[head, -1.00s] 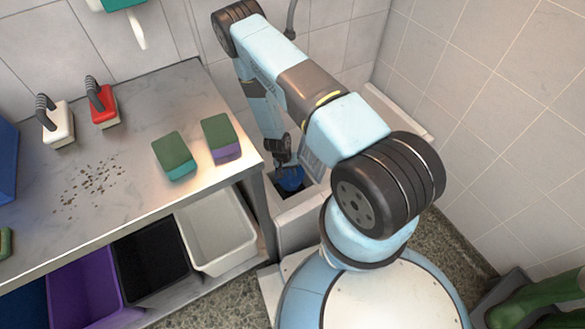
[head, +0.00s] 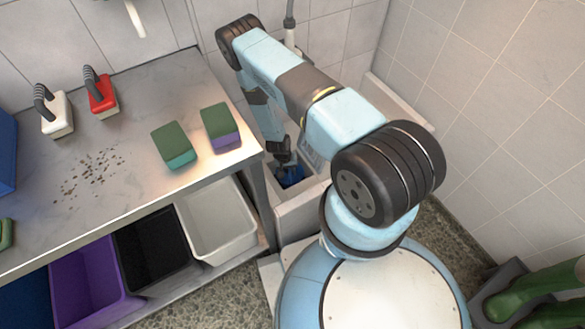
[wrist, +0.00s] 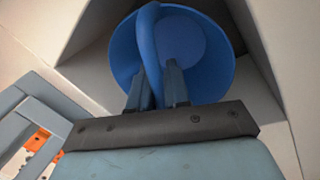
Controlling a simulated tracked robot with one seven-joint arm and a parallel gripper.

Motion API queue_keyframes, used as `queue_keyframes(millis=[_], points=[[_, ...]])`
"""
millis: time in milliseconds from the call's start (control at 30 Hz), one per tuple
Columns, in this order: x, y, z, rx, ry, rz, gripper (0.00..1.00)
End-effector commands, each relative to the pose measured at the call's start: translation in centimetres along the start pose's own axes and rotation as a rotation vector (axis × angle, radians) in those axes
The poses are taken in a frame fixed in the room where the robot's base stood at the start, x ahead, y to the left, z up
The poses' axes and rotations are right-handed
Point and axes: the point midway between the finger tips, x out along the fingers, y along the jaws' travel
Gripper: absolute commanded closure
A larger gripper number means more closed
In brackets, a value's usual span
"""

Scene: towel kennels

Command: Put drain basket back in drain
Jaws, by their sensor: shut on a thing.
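My gripper (head: 285,157) is shut on the blue drain basket (head: 291,174), low inside the pale floor trough beside the bench. In the wrist view, both fingers of my gripper (wrist: 158,84) are closed on the arched handle of the round blue basket (wrist: 205,45). The basket is down between pale sloping walls. The dark drain opening around it is mostly hidden by the basket and my arm. I cannot tell whether the basket touches the drain's rim or bottom.
The trough's pale rim (head: 305,211) surrounds the basket closely. A steel bench (head: 125,190) stands left, with sponges (head: 221,128) and brushes (head: 102,97) on top and bins (head: 215,222) beneath. Tiled walls close off the back and right.

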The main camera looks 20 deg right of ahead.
Motion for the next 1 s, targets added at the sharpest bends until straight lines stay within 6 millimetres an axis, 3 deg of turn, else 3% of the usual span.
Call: queue_keyframes(millis=[367, 400, 600, 700, 867, 1000], points=[[0.26, -0.06, 0.02, 0.000, 0.000, 0.000, 1.00], [0.26, -0.07, 0.01, 0.000, 0.000, 0.000, 0.82], [0.25, -0.07, 0.01, 0.000, 0.000, 0.000, 0.62], [0.25, -0.07, 0.01, 0.000, 0.000, 0.000, 0.54], [0.25, -0.07, 0.01, 0.000, 0.000, 0.000, 0.54], [0.25, -0.07, 0.01, 0.000, 0.000, 0.000, 0.40]])
